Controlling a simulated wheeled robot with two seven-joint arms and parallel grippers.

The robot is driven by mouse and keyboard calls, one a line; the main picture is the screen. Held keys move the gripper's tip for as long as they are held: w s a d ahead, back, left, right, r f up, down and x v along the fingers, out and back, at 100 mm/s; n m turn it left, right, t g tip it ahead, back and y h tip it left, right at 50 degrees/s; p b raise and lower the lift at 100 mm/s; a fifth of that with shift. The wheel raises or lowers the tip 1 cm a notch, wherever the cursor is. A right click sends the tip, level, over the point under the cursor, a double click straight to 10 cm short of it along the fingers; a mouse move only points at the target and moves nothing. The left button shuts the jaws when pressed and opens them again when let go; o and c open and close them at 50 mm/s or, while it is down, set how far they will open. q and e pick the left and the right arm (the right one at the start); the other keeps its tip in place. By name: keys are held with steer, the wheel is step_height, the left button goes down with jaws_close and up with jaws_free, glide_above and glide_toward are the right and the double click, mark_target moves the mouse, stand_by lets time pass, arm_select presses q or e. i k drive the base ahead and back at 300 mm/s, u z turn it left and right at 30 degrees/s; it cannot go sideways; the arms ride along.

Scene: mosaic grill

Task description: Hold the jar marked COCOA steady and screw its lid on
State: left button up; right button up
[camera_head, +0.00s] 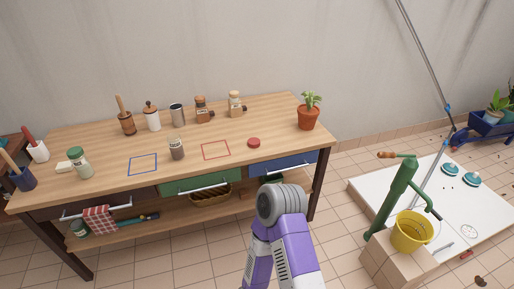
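A small jar (177,149) with brownish contents and a pale label stands upright on the wooden workbench, between the blue and red outlined squares. Its top seems to have no lid, and its label is too small to read. A round red lid (254,142) lies flat on the bench, right of the red square. Another jar (80,164) with a green lid stands at the left, its label also unreadable. One of my purple arms rises from the bottom middle, in front of the bench. No fingertips of either gripper show.
The workbench (120,184) holds a blue outline (143,164) and a red outline (216,150), both empty. Canisters and grinders line its back, and a potted plant (309,113) stands at its right end. A green pump (391,197) and yellow bucket (411,232) stand at right.

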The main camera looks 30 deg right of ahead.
mark_target(176, 146)
steer(key=k, duration=0.5)
steer(key=z, duration=0.75)
steer(key=i, duration=0.65)
steer(key=z, duration=0.8)
steer(key=i, duration=1)
steer(key=u, duration=0.95)
steer(key=i, duration=0.5)
steer(key=u, duration=0.55)
